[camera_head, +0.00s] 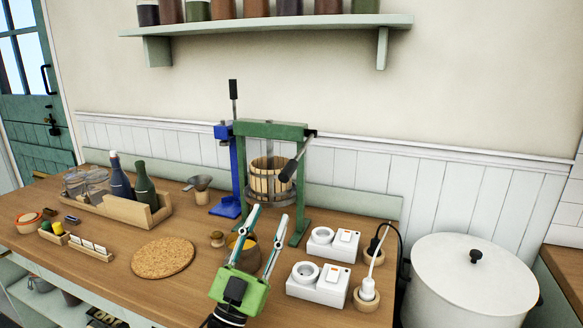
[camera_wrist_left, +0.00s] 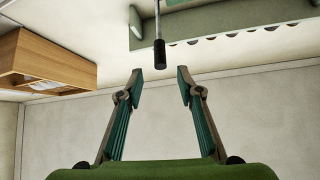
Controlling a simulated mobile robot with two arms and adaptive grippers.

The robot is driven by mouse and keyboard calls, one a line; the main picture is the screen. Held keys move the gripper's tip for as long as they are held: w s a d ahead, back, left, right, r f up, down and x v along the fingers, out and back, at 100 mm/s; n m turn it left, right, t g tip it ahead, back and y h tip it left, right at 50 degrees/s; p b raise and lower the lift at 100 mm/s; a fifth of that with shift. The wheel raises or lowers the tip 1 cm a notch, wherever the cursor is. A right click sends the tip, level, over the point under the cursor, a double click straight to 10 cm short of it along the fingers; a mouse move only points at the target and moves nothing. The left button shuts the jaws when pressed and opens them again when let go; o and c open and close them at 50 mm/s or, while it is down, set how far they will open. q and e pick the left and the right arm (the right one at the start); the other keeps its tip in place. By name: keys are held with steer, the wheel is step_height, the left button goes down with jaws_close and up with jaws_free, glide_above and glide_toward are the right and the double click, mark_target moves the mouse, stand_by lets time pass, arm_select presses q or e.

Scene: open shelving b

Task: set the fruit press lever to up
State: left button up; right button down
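The fruit press (camera_head: 270,130) is a green frame around a slatted wooden basket (camera_head: 268,180), standing at the back of the wooden counter. Its lever (camera_head: 291,169) is on the frame's right side and slants down toward me, ending in a thick black grip. My left gripper (camera_head: 269,216) is open and empty, in front of and below the press, apart from the lever. In the left wrist view its two fingers (camera_wrist_left: 161,75) are spread, with a black-gripped rod (camera_wrist_left: 160,52) beyond them; I cannot tell which device it belongs to. My right gripper is not in view.
A blue device (camera_head: 238,170) with an upright black-gripped lever stands left of the press. White socket boxes (camera_head: 318,283) and a plug stand at right, beside a big white pot (camera_head: 475,280). A cork mat (camera_head: 162,258) and a bottle crate (camera_head: 125,207) are at left.

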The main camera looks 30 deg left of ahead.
mark_target(289, 171)
arm_select(q)
steer(key=p+x, duration=0.3)
steer(key=x, duration=0.8)
steer(key=shift+r, duration=0.15)
steer(key=shift+w+r, duration=0.2)
steer(key=shift+w, duration=0.25)
jaws_close()
